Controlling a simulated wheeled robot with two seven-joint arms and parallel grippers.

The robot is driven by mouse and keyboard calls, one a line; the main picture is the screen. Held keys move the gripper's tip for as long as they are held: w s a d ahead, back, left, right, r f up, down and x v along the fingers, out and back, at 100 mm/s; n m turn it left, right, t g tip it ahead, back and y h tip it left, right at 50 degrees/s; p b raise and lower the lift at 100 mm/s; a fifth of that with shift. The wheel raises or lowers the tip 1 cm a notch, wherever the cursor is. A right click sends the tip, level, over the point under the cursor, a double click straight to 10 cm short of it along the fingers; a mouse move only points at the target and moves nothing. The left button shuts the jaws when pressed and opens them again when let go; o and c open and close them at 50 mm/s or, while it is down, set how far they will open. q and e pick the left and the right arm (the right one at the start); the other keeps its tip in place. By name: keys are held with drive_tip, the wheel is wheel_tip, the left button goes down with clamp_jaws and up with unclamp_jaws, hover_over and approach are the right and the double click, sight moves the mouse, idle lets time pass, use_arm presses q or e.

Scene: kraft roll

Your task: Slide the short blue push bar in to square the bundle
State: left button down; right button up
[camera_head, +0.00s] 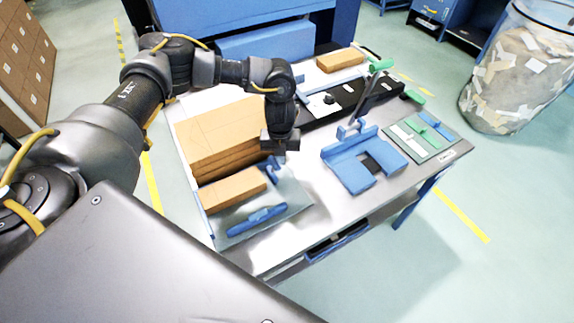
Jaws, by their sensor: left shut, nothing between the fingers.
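A small brown kraft bundle (233,189) lies on a grey plate (292,203) at the table's near left. A short blue piece (273,172), apparently the short push bar, stands at the bundle's right end, partly hidden under my left gripper. A longer blue bar (257,219) with a raised grip lies along the front of the plate, apart from the bundle. My left gripper (278,153) points down just above the short blue piece. It is shut and empty; whether it touches the piece I cannot tell. My right gripper is out of view.
A larger brown stack (220,138) stands directly behind the bundle. A blue U-shaped fixture (350,162) and a black device with a green-handled lever (380,65) stand to the right. A tray with green-handled tools (421,135) lies at the right edge. Bare tabletop (325,215) shows in front.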

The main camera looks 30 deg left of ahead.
use_arm(q)
drive_tip(key=w+d, duration=0.1)
drive_tip(key=w+b, duration=0.1)
drive_tip(key=w, duration=0.1)
drive_tip(key=shift+d+f, duration=0.15)
drive_tip(key=shift+d, duration=0.25)
drive_tip(key=shift+w+d+b, duration=0.35)
drive_tip(key=shift+w+b, duration=0.15)
drive_tip(key=shift+w, duration=0.05)
drive_tip(key=shift+r, duration=0.2)
wheel_tip(320, 180, up, 7)
drive_tip(key=p, duration=0.5)
drive_tip(key=shift+p, duration=0.4)
